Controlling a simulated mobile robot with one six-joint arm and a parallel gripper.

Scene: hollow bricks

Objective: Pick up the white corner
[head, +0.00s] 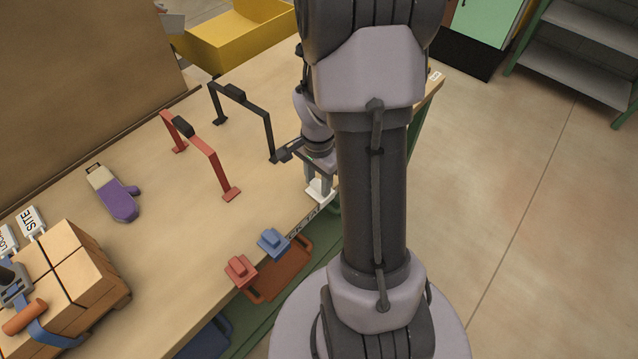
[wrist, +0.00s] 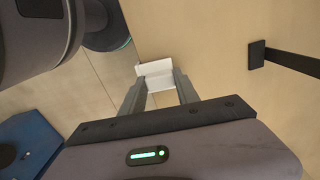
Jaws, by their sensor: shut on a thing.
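The white corner (head: 321,194) is at the front edge of the workbench, just right of the blue piece in the head view. My gripper (head: 318,183) points down at it and is shut on it. In the wrist view the white corner (wrist: 155,70) sits between the tips of the two fingers of my gripper (wrist: 158,88). Part of it is hidden by the fingers. I cannot tell whether it rests on the bench or is slightly above it.
A blue piece (head: 273,243) and a red piece (head: 240,271) stand along the front edge. A black arch (head: 266,112) and a red arch (head: 208,152) stand behind. A purple-and-cream object (head: 112,195) and stacked bricks (head: 62,262) are left. Bare bench (head: 165,245) lies between.

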